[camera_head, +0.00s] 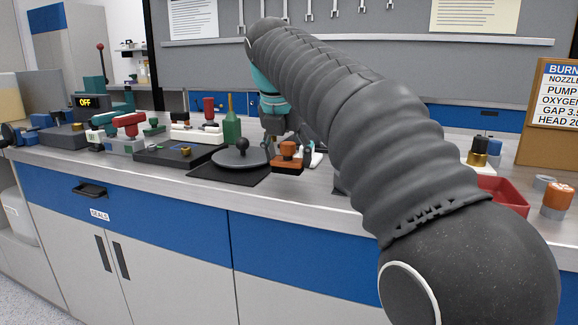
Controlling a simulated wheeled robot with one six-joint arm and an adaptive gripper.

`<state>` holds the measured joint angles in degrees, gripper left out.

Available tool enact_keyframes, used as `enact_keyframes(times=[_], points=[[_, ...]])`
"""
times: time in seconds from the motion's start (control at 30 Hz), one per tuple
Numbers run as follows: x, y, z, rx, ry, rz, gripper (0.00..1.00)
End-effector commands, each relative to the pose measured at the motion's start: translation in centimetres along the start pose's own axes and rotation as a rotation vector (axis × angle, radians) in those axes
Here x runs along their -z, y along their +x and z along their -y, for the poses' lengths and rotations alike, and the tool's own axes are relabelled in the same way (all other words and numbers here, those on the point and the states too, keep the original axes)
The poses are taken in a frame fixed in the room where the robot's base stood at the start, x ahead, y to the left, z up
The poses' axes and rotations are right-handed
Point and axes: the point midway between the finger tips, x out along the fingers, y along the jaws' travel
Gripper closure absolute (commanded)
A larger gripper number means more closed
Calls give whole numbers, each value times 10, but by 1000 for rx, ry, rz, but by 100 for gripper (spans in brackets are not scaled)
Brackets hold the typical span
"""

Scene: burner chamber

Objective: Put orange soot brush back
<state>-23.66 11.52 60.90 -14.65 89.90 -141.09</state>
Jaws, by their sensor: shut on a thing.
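The orange soot brush (288,149) is small and blocky, near the middle of the bench beside a round dark plate. My gripper (281,143) hangs below the teal wrist and is shut on the brush, though the fingers are small and partly hidden here. Under the brush is a low brown-orange piece (287,167). I cannot tell whether the brush touches it.
A dark round plate (232,159) with a knob and a green bottle (231,124) stand left of the gripper. Small devices crowd the bench further left. A red tray (506,193) and an orange-topped cylinder (558,198) are at right. My arm crosses the view, hiding part of the bench.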

Motion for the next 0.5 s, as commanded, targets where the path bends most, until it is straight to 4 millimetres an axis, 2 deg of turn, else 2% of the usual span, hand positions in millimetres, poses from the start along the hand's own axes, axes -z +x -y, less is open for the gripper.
enact_keyframes(times=[0.07, 0.17, 0.5], points=[[6, 13, 0, 1, -1, -2, 61], [8, 19, 0, 0, 0, 0, 61], [9, 21, 0, 0, 0, 0, 61]])
